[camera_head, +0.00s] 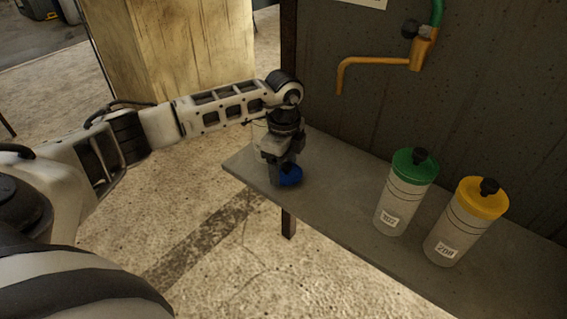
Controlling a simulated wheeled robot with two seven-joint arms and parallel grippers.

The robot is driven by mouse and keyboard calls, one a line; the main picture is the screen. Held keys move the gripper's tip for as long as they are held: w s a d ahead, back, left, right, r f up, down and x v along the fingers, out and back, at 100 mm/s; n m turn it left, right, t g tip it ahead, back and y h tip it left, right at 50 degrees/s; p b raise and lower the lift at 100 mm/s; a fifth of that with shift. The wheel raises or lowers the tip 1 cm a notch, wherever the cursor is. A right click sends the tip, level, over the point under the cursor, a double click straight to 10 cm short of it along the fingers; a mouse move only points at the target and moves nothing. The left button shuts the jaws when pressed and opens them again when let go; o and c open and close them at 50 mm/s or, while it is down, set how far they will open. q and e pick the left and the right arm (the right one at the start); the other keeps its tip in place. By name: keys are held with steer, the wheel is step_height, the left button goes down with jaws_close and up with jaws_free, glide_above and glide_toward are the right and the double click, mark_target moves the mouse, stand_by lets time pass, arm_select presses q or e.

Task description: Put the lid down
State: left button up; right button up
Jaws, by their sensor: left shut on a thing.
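My left gripper (283,169) points down over the left end of the grey shelf. It is shut on a blue lid (291,177), which is partly hidden by the fingers. The lid is at or just above the shelf surface; I cannot tell whether it touches. A pale translucent container (259,133) shows in part behind the gripper, mostly hidden by my arm. My right gripper is not in view.
A bottle with a green lid (415,165) and one with a yellow lid (483,198) stand upright on the shelf (335,195) to the right. The shelf between the gripper and these bottles is clear. An orange tap (385,62) juts from the dark wall above.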

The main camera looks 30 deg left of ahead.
mark_target(284, 164)
arm_select(q)
steer(key=o, duration=1)
steer(key=shift+f, duration=0.1)
steer(key=shift+c, duration=0.2)
steer(key=shift+r, duration=0.25)
step_height(284, 164, up, 12)
steer(key=p, duration=0.1)
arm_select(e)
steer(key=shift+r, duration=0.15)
arm_select(q)
steer(key=shift+f, duration=0.1)
